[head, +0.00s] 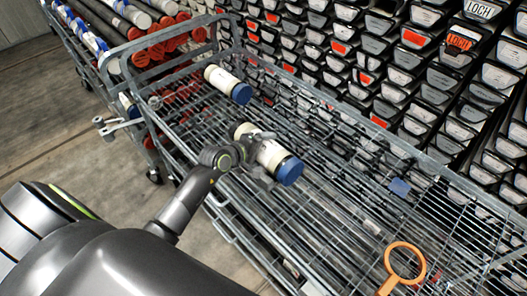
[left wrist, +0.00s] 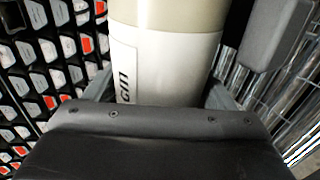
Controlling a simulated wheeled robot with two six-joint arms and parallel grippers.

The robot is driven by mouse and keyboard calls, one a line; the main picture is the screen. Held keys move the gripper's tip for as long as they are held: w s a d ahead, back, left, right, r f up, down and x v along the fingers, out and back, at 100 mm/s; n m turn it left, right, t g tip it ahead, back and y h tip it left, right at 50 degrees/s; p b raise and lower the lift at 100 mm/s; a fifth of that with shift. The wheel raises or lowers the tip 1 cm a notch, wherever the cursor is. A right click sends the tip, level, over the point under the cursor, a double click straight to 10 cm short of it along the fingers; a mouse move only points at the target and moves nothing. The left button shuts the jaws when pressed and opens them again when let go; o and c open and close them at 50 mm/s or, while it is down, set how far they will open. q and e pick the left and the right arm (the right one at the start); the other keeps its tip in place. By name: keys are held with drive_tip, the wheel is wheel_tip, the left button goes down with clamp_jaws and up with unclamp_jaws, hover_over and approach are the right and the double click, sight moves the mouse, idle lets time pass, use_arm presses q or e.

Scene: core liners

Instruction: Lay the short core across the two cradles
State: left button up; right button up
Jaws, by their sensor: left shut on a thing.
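My left gripper (head: 262,152) is shut around the middle of a short cream-and-white core with a blue end cap (head: 289,170). The core is over the wire deck of the trolley, lying at a slant with its blue end to the lower right. In the left wrist view the held core (left wrist: 165,65) fills the middle between the fingers, with a printed label on its left side. A second, similar core with a blue cap (head: 222,80) lies further back on the trolley. I cannot make out the two cradles clearly. My right gripper is not in view.
The wire trolley (head: 433,168) has raised rails. An orange ring (head: 405,246) stands at its near right end, and a small blue piece (head: 399,187) lies on the deck. Racked trays (head: 400,78) line the back. Another trolley with long tubes (head: 128,12) is at upper left.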

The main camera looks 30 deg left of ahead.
use_arm(q)
wheel_tip(320, 180, up, 8)
drive_tip(key=shift+w+d+b, duration=0.1)
drive_tip(key=shift+b, duration=0.5)
drive_tip(key=shift+r, duration=0.25)
drive_tip(key=shift+r+b, duration=0.15)
drive_tip(key=shift+b, duration=0.3)
drive_tip(key=b, duration=0.8)
drive_tip(key=shift+r, duration=0.35)
drive_tip(key=shift+r+b, duration=0.1)
drive_tip(key=shift+b, duration=0.35)
wheel_tip(320, 180, down, 10)
drive_tip(key=shift+r+p, duration=0.2)
drive_tip(key=shift+p, duration=0.4)
drive_tip(key=shift+f, duration=0.1)
drive_tip(key=shift+f+b, duration=0.25)
drive_tip(key=shift+b, duration=0.2)
